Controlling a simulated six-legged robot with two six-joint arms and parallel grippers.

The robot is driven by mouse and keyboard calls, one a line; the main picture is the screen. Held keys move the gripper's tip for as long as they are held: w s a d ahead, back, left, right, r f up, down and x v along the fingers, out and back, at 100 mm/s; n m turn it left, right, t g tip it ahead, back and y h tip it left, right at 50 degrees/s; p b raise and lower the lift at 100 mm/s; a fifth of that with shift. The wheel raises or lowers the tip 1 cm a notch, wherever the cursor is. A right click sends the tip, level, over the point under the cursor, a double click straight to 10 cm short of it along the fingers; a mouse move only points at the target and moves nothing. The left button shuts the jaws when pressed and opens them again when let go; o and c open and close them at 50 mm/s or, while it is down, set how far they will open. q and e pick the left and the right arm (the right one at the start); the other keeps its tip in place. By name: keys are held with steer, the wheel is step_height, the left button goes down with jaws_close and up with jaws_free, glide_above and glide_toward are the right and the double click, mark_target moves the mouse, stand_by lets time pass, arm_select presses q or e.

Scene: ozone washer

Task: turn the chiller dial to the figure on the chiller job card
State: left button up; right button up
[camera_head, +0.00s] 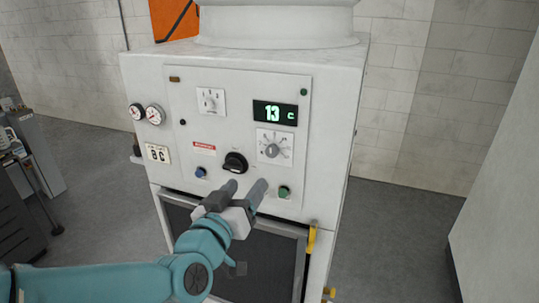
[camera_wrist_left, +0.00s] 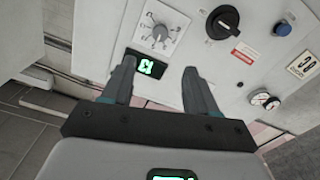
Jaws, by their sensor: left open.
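The chiller (camera_head: 330,110) is a white cabinet with a control panel. Its grey dial (camera_head: 272,149) sits on a pale scale plate at the panel's right; it also shows upside down in the left wrist view (camera_wrist_left: 160,33). Above it in the head view a green display (camera_head: 275,113) reads 13 C. The job card (camera_head: 158,154) at the left appears to read 8 C. My left gripper (camera_head: 247,187) is open and empty in front of the panel, below the dial. In the left wrist view (camera_wrist_left: 159,68) its fingers are apart, with the dial beyond the tips.
A black rotary knob (camera_head: 235,163) is left of the dial, with a blue button (camera_head: 200,172) and green button (camera_head: 284,191) lower down. A small selector (camera_head: 210,101) is at upper left. Two gauges (camera_head: 146,114) are at the left edge. Floor (camera_head: 395,235) right of the chiller is clear.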

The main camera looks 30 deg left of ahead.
mark_target(271, 154)
arm_select(q)
steer(key=p+x, duration=0.2)
steer(key=x, duration=1.2)
steer(key=shift+w, duration=0.35)
steer(key=shift+f, duration=0.1)
steer(key=c, duration=1.1)
